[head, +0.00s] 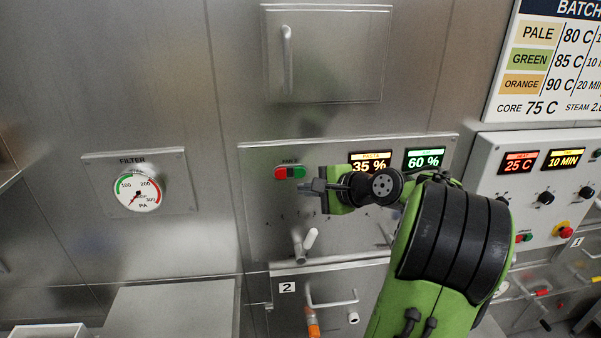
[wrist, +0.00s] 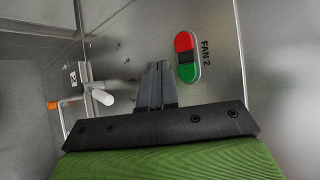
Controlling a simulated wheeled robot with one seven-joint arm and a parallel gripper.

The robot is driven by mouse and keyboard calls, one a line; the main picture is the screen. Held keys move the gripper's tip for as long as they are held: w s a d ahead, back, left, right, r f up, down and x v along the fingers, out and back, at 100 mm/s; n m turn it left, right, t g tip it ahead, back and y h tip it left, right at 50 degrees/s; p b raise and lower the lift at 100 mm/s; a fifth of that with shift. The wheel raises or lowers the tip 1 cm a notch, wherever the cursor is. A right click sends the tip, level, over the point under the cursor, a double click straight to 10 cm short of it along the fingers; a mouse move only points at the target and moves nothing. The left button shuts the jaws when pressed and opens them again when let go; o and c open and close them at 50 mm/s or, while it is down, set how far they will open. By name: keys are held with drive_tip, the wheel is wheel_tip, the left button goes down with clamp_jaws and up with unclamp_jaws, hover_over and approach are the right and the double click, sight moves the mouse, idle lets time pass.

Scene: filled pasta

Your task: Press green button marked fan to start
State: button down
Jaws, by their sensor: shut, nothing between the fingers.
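The green button (head: 298,172) is the right half of a red and green push-button unit on the steel control panel, under a small fan label. In the wrist view the green button (wrist: 187,74) is at the lower end of the unit, with the red button (wrist: 184,41) above it and the label reading FAN 2 (wrist: 206,53). My gripper (head: 313,186) is shut and empty, just below and right of the unit in the head view. In the wrist view the fingertips (wrist: 158,68) are left of the green button, visibly apart from it.
The panel has displays reading 35 % (head: 370,163) and 60 % (head: 424,158). A lever handle (head: 306,243) sticks out below the buttons. A pressure gauge (head: 137,191) is at left. Another control box (head: 520,195) is at right.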

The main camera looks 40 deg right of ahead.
sight(300, 172)
drive_tip(key=shift+w+d+p, duration=0.45)
drive_tip(key=shift+w, duration=0.25)
drive_tip(key=shift+w+d+p, duration=0.4)
drive_tip(key=shift+w+p, duration=0.05)
drive_tip(key=shift+w, duration=0.2)
drive_tip(key=shift+r, duration=0.1)
idle(0.9)
drive_tip(key=shift+w+d+p, duration=0.25)
drive_tip(key=shift+w+p, duration=0.1)
drive_tip(key=shift+p, duration=0.15)
